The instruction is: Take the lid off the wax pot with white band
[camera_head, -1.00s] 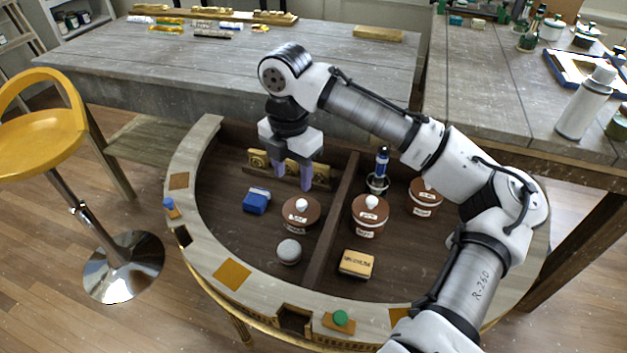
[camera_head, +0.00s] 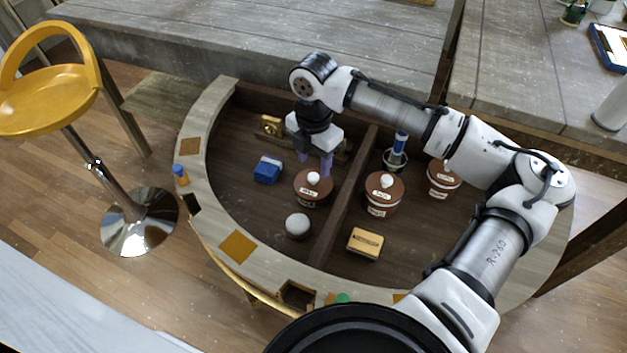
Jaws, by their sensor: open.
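Three brown wax pots with brown lids and white knobs stand in the curved console: a left pot (camera_head: 313,190), a middle pot (camera_head: 382,198) and a right pot (camera_head: 443,181). Pale markings show on all of them. The middle and right pots show pale strips below their lids, but I cannot tell for certain which one is the pot with white band. My gripper (camera_head: 314,167) is open and points down, its fingers just behind or above the left pot's white knob. It holds nothing, and contact with the knob cannot be made out.
A wooden divider (camera_head: 345,198) runs between the left and middle pots. A blue block (camera_head: 267,170), a grey ball (camera_head: 297,226), a yellowish labelled block (camera_head: 365,243) and a cup with a blue-handled tool (camera_head: 396,158) stand nearby. The console's raised rim (camera_head: 215,225) curves around them.

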